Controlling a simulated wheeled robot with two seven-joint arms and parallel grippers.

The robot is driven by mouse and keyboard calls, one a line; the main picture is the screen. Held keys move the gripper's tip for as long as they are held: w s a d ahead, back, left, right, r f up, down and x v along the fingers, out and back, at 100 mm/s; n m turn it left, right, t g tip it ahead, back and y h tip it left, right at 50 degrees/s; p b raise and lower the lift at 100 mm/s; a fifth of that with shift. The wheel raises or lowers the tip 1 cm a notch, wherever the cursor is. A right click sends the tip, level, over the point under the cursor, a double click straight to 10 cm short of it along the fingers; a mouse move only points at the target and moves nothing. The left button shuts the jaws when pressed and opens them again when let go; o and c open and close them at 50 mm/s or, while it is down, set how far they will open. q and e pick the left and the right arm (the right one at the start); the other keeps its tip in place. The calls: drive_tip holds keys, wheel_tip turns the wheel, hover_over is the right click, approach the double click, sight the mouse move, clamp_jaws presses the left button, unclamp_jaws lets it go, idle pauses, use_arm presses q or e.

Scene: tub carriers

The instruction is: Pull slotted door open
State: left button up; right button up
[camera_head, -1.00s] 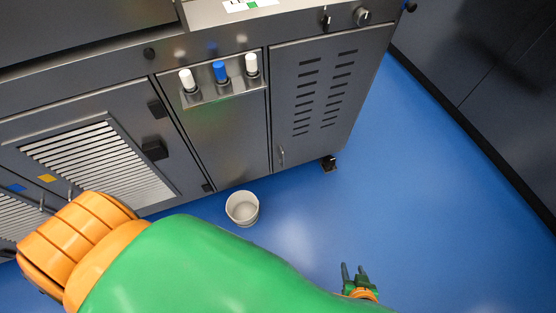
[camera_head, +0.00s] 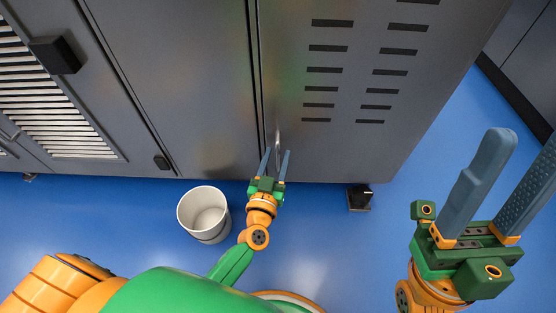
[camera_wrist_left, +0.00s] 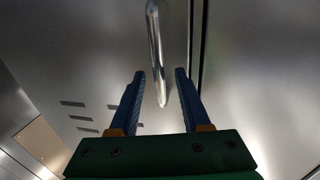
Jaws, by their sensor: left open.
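The slotted door (camera_head: 340,120) is a dark grey metal panel with two columns of black slots, at the right end of the machine front. It looks shut. Its slim metal handle (camera_head: 277,135) stands upright near the door's lower left edge. My left gripper (camera_head: 276,154) is open just below the handle, fingers pointing at the door. In the left wrist view the shiny handle (camera_wrist_left: 155,50) hangs down with its end in the gap between the two blue fingers. Contact cannot be told. My right gripper (camera_head: 530,145) is open and empty, close to the camera at the right.
A white bucket (camera_head: 204,213) stands on the blue floor left of my left gripper, near the machine. A black machine foot (camera_head: 360,197) stands under the door's right side. A vented panel (camera_head: 55,110) is at the left. Blue floor right of the machine is clear.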

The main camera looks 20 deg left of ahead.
use_arm(q)
drive_tip(key=shift+w, duration=0.65)
clamp_jaws()
idle(0.9)
